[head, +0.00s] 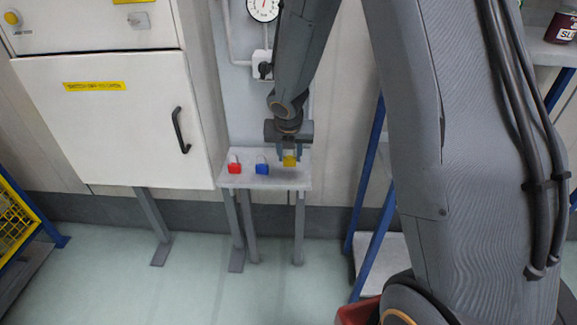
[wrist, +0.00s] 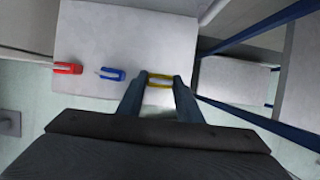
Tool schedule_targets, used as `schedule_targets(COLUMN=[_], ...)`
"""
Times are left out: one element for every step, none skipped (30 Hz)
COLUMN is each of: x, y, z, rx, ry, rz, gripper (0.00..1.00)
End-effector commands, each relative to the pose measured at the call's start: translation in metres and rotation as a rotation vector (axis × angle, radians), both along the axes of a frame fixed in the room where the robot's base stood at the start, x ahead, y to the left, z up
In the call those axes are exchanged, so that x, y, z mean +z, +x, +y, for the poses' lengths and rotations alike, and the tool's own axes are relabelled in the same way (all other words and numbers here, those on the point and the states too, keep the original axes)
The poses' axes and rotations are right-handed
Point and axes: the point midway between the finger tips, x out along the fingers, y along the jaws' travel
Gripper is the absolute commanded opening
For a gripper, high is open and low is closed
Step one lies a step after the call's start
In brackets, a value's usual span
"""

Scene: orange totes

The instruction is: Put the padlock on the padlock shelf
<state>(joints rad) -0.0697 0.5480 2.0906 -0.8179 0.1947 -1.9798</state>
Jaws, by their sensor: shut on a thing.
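A yellow padlock (head: 289,161) is between the fingertips of my gripper (head: 289,155), at the right part of a small grey shelf (head: 268,182). In the wrist view my gripper (wrist: 160,80) is shut on the yellow padlock (wrist: 159,83), with a finger at each side of it. A blue padlock (head: 262,168) and a red padlock (head: 235,168) stand on the shelf to the left. They also show in the wrist view, the blue one (wrist: 113,74) nearer my gripper than the red one (wrist: 68,67). I cannot tell whether the yellow padlock touches the shelf.
A white cabinet (head: 115,125) with a black handle stands left of the shelf. A wall panel with a gauge (head: 263,9) is behind. A blue-framed rack (head: 367,170) stands to the right, and a yellow mesh guard (head: 14,220) at the far left.

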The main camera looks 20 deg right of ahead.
Motion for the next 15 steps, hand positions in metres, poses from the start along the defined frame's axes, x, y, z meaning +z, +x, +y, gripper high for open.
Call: schedule_targets(x=[-0.009,-0.013,-0.019,-0.022,-0.026,-0.029,-0.032,-0.033,-0.035,-0.035,-0.035,-0.035,-0.034,-0.034,-0.034], y=[0.0,0.0,0.0,0.0,0.0,0.0,0.0,0.0,0.0,0.0,0.0,0.0,0.0,0.0,0.0], z=[0.0,0.0,-0.001,-0.001,-0.001,-0.001,-0.001,-0.001,-0.001,-0.001,-0.001,-0.001,-0.001,-0.001,-0.001], rx=[-0.001,0.0,-0.001,0.0,-0.002,-0.002,-0.003,-0.002,-0.003,-0.003,-0.003,-0.003,-0.003,-0.003,-0.003], ry=[0.001,0.001,0.001,0.0,0.0,0.0,0.001,0.0,0.001,0.001,0.001,0.001,0.001,0.001,0.001], rz=[0.002,0.002,0.002,0.002,0.002,0.002,0.002,0.001,0.001,0.001,0.001,0.001,0.001,0.001,0.001], gripper=[0.09,0.09,0.09,0.09,0.09,0.09,0.09,0.09,0.09,0.09,0.09,0.09,0.09,0.09,0.09])
